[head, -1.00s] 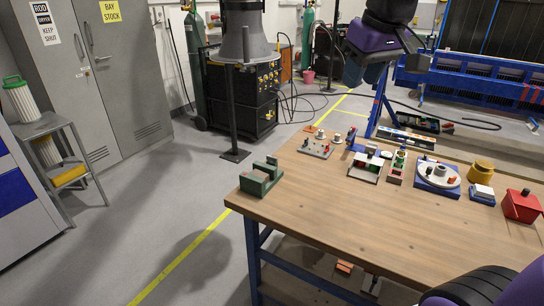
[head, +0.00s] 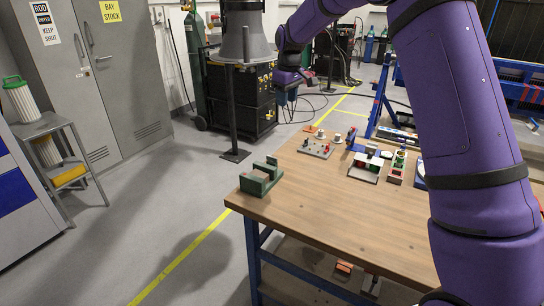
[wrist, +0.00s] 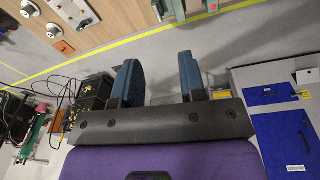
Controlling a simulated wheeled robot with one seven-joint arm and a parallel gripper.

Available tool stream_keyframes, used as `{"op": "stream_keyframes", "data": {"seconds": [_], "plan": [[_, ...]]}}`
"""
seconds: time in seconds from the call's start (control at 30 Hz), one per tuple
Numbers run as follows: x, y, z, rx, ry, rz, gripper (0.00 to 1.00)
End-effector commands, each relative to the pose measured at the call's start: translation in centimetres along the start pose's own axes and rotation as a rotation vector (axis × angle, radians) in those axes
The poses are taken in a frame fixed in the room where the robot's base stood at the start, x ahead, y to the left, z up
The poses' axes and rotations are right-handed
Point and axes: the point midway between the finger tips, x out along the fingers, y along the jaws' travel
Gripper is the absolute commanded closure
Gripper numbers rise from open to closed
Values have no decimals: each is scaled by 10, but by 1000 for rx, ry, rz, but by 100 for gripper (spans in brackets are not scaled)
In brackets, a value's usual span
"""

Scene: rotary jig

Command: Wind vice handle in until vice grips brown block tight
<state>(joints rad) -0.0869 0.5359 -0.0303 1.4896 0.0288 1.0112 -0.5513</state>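The green vice (head: 261,178) stands on the near left corner of the wooden table in the head view, with upright jaws and a gap between them. I cannot make out its handle or a brown block clearly at this size. My gripper (head: 287,97) is above the far left side of the table, beyond the vice and well apart from it. In the wrist view my gripper (wrist: 160,83) shows two blue fingers wide apart with nothing between them.
The wooden table (head: 330,220) carries a grey panel with knobs (head: 316,148), a white-and-green fixture (head: 366,165) and other jigs along its far side. My arm covers the table's right side. A grey cone on a stand (head: 243,45) is behind the table. The table's front middle is clear.

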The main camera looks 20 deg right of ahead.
Motion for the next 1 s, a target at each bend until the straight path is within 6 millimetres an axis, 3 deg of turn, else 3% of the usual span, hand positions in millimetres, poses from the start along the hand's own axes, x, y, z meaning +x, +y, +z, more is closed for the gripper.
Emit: {"op": "stream_keyframes", "data": {"seconds": [0.03,0.2,0.4,0.53,0.77,1.0], "plan": [[21,4,-11,-18,-15,-8,62],[83,16,-42,-89,-48,-27,62],[144,22,-65,-156,-78,-47,62],[164,23,-71,-179,-88,-53,62],[182,23,-72,-187,-92,-56,62],[221,21,-67,-187,-94,-56,62]]}}
